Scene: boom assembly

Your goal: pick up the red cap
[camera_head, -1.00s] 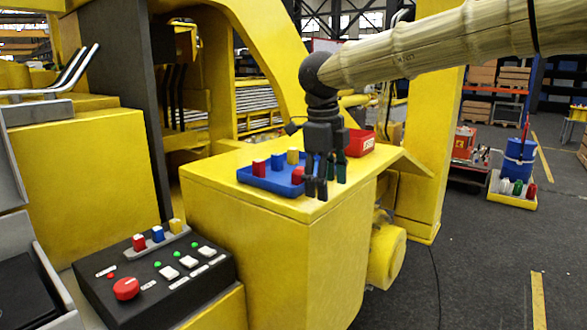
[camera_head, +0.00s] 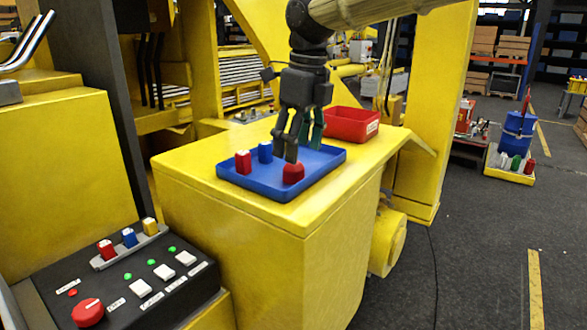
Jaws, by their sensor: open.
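A blue tray (camera_head: 237,182) lies on the yellow box-shaped housing. On it a rounded red cap (camera_head: 293,173) sits near the front right, and an upright red piece with a pale top (camera_head: 243,162) stands at the left. A blue piece (camera_head: 265,152) stands between them, farther back. My gripper (camera_head: 287,152) points down over the tray, open and empty. Its fingertips are just behind and above the rounded red cap; I cannot tell whether they touch it. The gripper hides part of the tray's back, where a green piece (camera_head: 318,132) partly shows.
A red bin (camera_head: 352,124) stands behind the tray at the right. A black control panel (camera_head: 120,290) at lower left carries red, blue and yellow pieces and a red button. The housing's front top edge (camera_head: 240,209) is bare.

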